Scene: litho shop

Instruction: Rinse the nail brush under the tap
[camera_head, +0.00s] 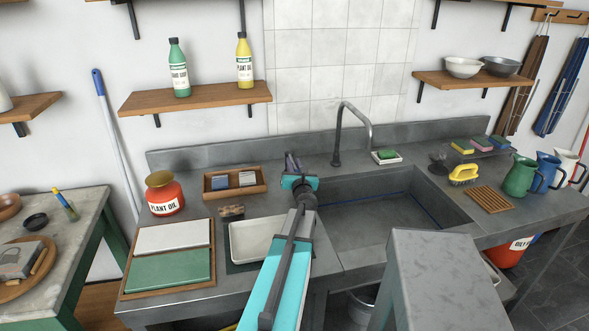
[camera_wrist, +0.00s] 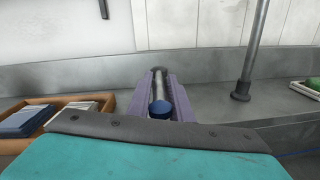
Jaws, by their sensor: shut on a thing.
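My gripper (camera_head: 292,163) is at the back of the counter, left of the tap (camera_head: 338,140). In the wrist view its purple fingers (camera_wrist: 160,100) are shut on a metal rod with a blue round end (camera_wrist: 160,108), which looks like the tap's handle. The tap's spout post also shows there (camera_wrist: 248,60). No water is visible at the spout. The sink (camera_head: 380,225) below looks empty. A yellow brush with a loop handle (camera_head: 464,173) lies on the counter right of the sink. A small brown brush-like block (camera_head: 231,211) lies left; which is the nail brush I cannot tell.
A wooden box (camera_head: 210,192) with small blocks and a white tray (camera_head: 243,243) are left of my arm. A sponge in a white dish (camera_head: 386,156) is right of the tap. A wooden slatted rack (camera_head: 489,199) and jugs (camera_head: 521,176) stand right of the sink.

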